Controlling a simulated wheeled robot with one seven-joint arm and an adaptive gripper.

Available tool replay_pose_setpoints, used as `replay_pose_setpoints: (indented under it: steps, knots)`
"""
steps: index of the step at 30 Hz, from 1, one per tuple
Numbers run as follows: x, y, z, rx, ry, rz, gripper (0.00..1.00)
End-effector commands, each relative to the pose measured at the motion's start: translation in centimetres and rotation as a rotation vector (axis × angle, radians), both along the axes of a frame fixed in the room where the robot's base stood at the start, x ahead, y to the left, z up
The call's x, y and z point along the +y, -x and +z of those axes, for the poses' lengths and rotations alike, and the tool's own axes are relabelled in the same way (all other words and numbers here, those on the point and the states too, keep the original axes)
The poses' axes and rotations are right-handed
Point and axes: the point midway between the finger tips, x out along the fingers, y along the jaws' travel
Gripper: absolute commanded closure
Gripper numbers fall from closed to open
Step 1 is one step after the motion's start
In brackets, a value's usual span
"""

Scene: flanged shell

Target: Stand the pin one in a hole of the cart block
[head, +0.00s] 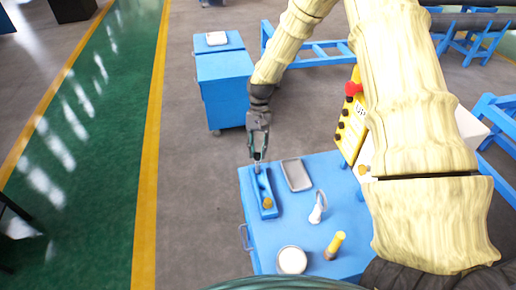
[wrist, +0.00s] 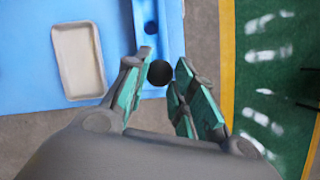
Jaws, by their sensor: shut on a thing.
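My gripper (head: 257,155) points down over the far end of the blue cart block (head: 264,190). In the wrist view, its green-padded fingers (wrist: 164,76) are shut on a dark round thing, the pin one (wrist: 160,73), seen end-on. In the head view only a small grey bit of the pin (head: 257,167) shows under the fingertips. The block in the wrist view (wrist: 142,10) has a dark hole (wrist: 150,27) a little beyond the pin. I cannot tell whether the pin's lower end touches the block or is above it.
The block lies on a blue cart (head: 283,225). A grey tray (head: 297,175) lies right of it. A white upright thing (head: 318,207), a yellow-topped thing (head: 336,243) and a round white-topped thing (head: 291,260) stand nearer. A yellow knob (head: 267,203) sits on the block's near end.

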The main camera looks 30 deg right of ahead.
Motion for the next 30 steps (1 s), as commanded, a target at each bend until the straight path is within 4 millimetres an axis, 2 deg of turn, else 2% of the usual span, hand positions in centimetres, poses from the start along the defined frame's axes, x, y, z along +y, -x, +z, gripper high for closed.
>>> replay_pose_setpoints:
  steps: [30]
  knots:
    - [0.0,0.0,-2.0,0.000,0.000,-0.001,1.00]
